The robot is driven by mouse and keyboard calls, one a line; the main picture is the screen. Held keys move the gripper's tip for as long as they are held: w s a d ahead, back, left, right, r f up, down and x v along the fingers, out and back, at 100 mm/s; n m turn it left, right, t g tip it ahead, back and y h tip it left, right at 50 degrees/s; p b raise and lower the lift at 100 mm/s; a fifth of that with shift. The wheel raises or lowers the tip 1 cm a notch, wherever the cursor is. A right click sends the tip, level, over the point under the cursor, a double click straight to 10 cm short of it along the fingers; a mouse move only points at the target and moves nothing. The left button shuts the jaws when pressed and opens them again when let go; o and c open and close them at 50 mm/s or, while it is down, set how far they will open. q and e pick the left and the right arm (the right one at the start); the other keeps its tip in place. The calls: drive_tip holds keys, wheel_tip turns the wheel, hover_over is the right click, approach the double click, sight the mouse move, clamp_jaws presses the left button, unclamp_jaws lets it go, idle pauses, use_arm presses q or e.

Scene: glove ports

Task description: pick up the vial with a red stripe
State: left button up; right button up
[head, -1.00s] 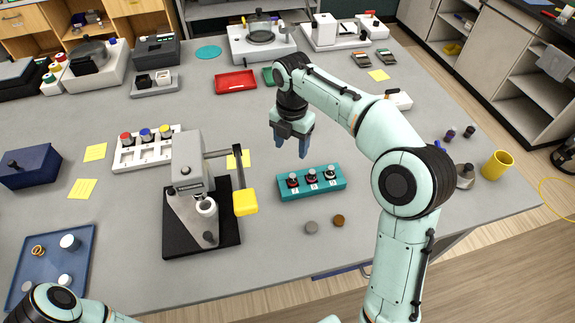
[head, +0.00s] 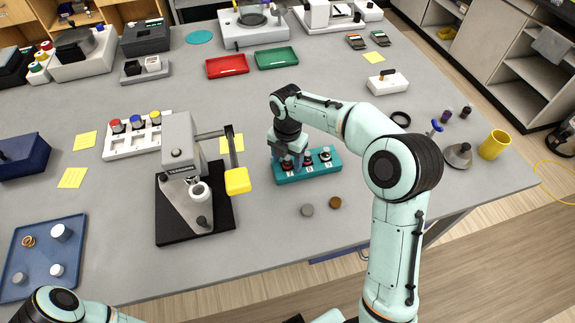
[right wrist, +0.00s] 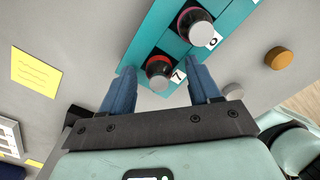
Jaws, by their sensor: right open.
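The teal rack (head: 328,169) holds three dark-capped vials in a row, with small number tags in front. In the right wrist view, the near vial (right wrist: 158,66) shows a red band below its black cap. The vial beside it (right wrist: 195,25) also shows a reddish band. The third vial (head: 325,154) looks grey-white around its cap. My right gripper (head: 290,163) is open over the left end of the rack. In the right wrist view its blue fingers (right wrist: 163,76) stand either side of the near vial, with gaps; contact is not visible. My left gripper is out of view.
A press with a yellow handle (head: 237,181) stands left of the rack. A grey disc (head: 307,210) and a brown disc (head: 335,202) lie in front. A white rack with coloured caps (head: 112,147) is farther left. Red (head: 227,66) and green (head: 276,58) trays lie behind.

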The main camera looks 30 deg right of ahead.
drive_tip(key=c, duration=1.1)
drive_tip(key=shift+c, duration=0.2)
